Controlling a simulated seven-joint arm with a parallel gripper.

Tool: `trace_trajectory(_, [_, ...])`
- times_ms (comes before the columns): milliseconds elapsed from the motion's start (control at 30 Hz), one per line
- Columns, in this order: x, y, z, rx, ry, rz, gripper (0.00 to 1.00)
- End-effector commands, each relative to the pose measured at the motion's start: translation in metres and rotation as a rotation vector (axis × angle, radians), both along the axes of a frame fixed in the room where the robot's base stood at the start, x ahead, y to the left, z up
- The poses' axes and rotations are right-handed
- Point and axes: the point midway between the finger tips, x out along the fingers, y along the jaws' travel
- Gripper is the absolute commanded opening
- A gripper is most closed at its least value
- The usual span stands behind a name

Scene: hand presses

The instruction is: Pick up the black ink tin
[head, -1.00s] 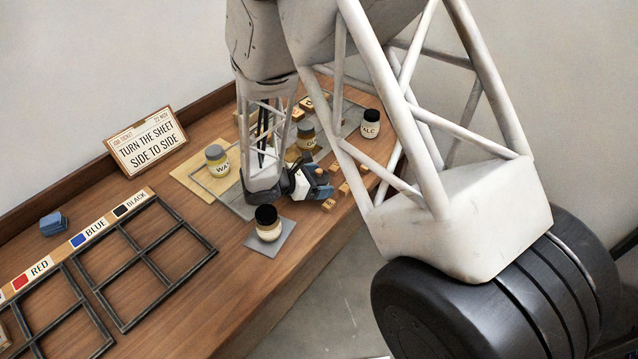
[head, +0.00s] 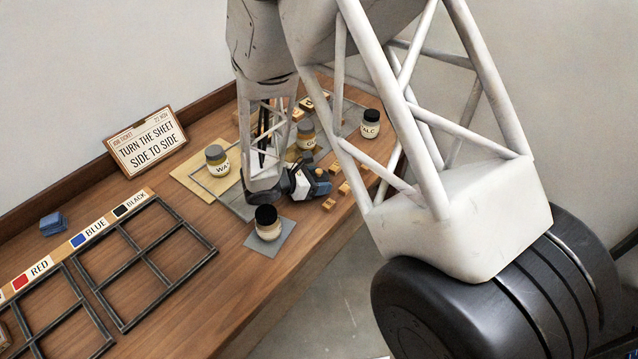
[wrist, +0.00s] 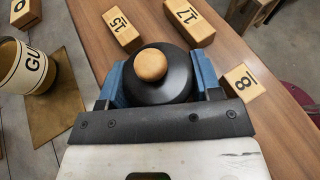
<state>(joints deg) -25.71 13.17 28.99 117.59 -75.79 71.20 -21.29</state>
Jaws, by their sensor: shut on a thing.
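The black ink tin (wrist: 160,76) shows in the wrist view as a round, dark, domed thing with a pale wooden knob on top; no label on it is visible. The blue fingers of my gripper (wrist: 160,84) press on it from its left and right sides. In the head view my gripper (head: 318,181) is low over the right part of the bench, among small wooden blocks. The tin cannot be made out clearly there. Whether it rests on the bench or is just off it, I cannot tell.
Numbered wooden blocks (wrist: 188,22) lie close around the tin. A jar marked GU (wrist: 28,66) stands at left in the wrist view. A black-lidded jar (head: 268,231) stands on a grey square left of my gripper. Divided frames (head: 160,228) lie empty at the front left.

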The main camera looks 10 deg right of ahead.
Motion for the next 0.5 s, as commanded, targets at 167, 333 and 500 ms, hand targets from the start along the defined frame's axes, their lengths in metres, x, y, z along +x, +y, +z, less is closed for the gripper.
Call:
trace_trajectory(167, [0.000, 0.000, 0.000, 0.000, 0.000, 0.000, 0.27])
trace_trajectory(333, [0.000, 0.000, 0.003, 0.000, -0.001, 0.000, 0.27])
trace_trajectory(500, [0.000, 0.000, 0.011, 0.000, 0.000, 0.001, 0.27])
